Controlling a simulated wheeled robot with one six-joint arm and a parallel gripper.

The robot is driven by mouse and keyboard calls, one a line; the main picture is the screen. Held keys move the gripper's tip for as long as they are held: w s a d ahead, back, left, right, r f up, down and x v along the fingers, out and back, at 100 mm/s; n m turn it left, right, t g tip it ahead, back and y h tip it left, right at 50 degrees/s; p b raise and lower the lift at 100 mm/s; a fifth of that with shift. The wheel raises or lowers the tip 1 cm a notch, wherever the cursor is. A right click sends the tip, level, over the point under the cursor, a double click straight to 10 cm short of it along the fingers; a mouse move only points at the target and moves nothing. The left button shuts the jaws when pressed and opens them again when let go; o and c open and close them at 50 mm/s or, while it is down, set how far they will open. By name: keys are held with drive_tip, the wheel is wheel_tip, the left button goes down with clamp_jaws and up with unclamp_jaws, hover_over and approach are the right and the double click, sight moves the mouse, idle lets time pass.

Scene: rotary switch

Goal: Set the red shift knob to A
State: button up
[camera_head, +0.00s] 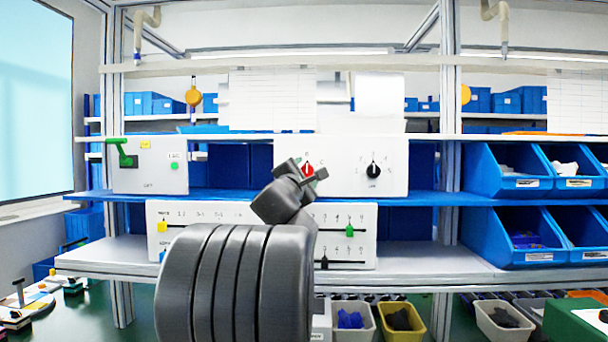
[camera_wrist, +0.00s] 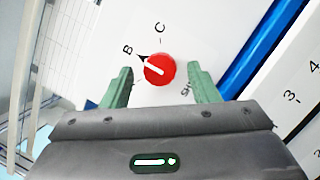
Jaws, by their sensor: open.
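The red shift knob (camera_wrist: 160,68) is on a white panel in the wrist view. Its white line and black pointer tip face the letter B (camera_wrist: 127,49) at upper left. The letter C (camera_wrist: 160,28) is above the knob; no A label is visible, and part of the lettering at lower right is hidden by a finger. My gripper (camera_wrist: 159,74) is open, its green fingers on either side of the knob with gaps visible. In the head view the red knob (camera_head: 307,169) shows just beyond my gripper (camera_head: 305,178), which partly covers it.
A black knob (camera_head: 373,170) is right of the red one on the same panel (camera_head: 340,150). A slider panel (camera_head: 365,212) stands below on the lower shelf. A green lever box (camera_head: 150,175) is at left, and blue bins (camera_head: 505,180) are at right.

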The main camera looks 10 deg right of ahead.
drive_tip(key=c, duration=1)
